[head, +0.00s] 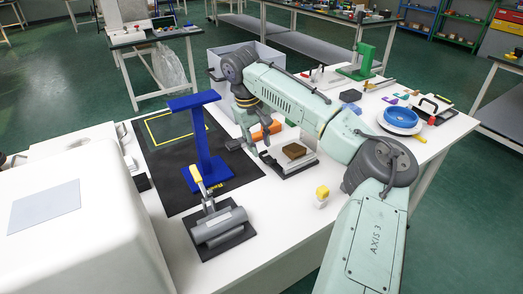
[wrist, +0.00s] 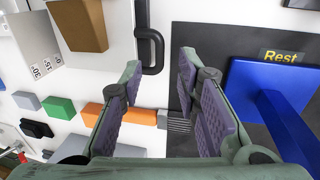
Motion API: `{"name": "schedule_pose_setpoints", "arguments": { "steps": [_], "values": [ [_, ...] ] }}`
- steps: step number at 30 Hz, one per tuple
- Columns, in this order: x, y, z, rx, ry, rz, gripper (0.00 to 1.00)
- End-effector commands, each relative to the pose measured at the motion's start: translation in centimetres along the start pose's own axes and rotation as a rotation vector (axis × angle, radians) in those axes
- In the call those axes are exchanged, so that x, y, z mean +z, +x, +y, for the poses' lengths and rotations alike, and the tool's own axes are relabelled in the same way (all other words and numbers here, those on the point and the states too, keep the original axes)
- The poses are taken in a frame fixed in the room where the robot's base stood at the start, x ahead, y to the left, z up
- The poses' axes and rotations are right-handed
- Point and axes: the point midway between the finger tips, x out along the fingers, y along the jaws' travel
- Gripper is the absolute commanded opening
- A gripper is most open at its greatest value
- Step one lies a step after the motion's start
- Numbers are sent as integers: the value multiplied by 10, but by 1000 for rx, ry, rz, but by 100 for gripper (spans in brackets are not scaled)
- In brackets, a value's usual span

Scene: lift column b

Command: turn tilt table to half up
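The tilt table, a pale plate on a dark base with a brown block on top, stands near the middle of the white bench in the head view (head: 303,162). In the wrist view its angle scale (wrist: 37,50), marked 0, 15 and 30, is at upper left beside the brown block (wrist: 80,22). A black bar handle (wrist: 157,52) shows at the top middle, just beyond my fingertips. My gripper (wrist: 159,75) is open and empty, its two purple-padded fingers apart. In the head view my gripper (head: 256,146) hangs just left of the tilt table. The plate's exact tilt is unclear.
A blue stand (head: 203,150) rises from the black mat left of my gripper. An orange block (head: 267,132) lies behind the tilt table. A grey clamp with a yellow handle (head: 219,222) stands in front. A blue bowl (head: 401,118) is at right.

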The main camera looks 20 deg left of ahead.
Motion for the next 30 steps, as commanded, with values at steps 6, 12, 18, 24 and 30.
{"name": "schedule_pose_setpoints", "arguments": {
  "steps": [6, 12, 18, 24, 30],
  "values": [
    [0, 32, 0, 1, 0, 0, 30],
    [0, 45, 0, 1, -1, 1, 30],
    [-1, 46, 0, 0, -1, 2, 30],
    [-1, 46, 0, 0, -1, 2, 20],
    [-1, 46, 0, 0, -1, 2, 6]
  ]
}}
